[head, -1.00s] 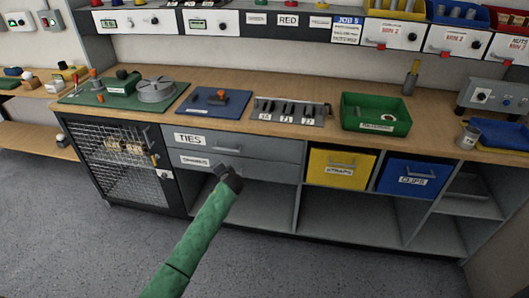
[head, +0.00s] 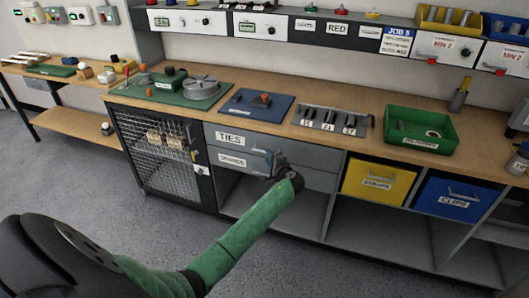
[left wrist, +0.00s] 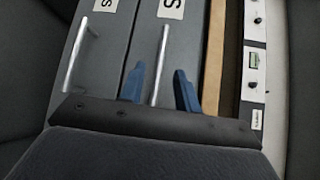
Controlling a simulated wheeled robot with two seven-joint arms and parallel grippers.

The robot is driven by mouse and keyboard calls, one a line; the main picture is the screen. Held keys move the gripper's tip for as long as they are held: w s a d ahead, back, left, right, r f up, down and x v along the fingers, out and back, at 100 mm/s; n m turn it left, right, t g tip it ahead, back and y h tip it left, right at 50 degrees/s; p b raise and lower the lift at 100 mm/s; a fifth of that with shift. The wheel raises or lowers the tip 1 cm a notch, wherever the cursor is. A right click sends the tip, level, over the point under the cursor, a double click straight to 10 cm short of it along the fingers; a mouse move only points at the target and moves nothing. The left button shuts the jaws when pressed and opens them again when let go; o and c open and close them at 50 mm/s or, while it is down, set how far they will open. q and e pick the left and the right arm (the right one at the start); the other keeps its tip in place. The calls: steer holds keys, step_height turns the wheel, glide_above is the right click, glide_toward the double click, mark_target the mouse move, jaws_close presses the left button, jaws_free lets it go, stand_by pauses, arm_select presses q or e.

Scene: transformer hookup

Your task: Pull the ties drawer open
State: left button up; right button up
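The ties drawer (head: 300,154) is the upper grey drawer under the worktop, labelled TIES, and it looks closed. Its bar handle (left wrist: 160,65) shows in the left wrist view; in the head view my gripper largely hides it. My left gripper (head: 268,160) is at the drawer front, on the green-sleeved arm. In the left wrist view its two blue fingers (left wrist: 160,90) are apart, one on each side of the handle, with gaps visible; I cannot tell how deep the handle sits between them. My right gripper is not in view.
The lower spares drawer (head: 232,160) is just below, its handle (left wrist: 76,52) beside my fingers in the wrist view. A mesh-door cabinet (head: 163,155) stands left; yellow (head: 378,185) and blue (head: 448,198) bins stand right. The worktop (head: 290,90) overhangs above. Open shelves lie below.

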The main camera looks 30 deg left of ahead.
arm_select(q)
steer(key=p+x, duration=0.1)
steer(key=x, duration=0.4)
steer(key=shift+w+a, duration=0.2)
steer(key=shift+a, duration=0.1)
jaws_close()
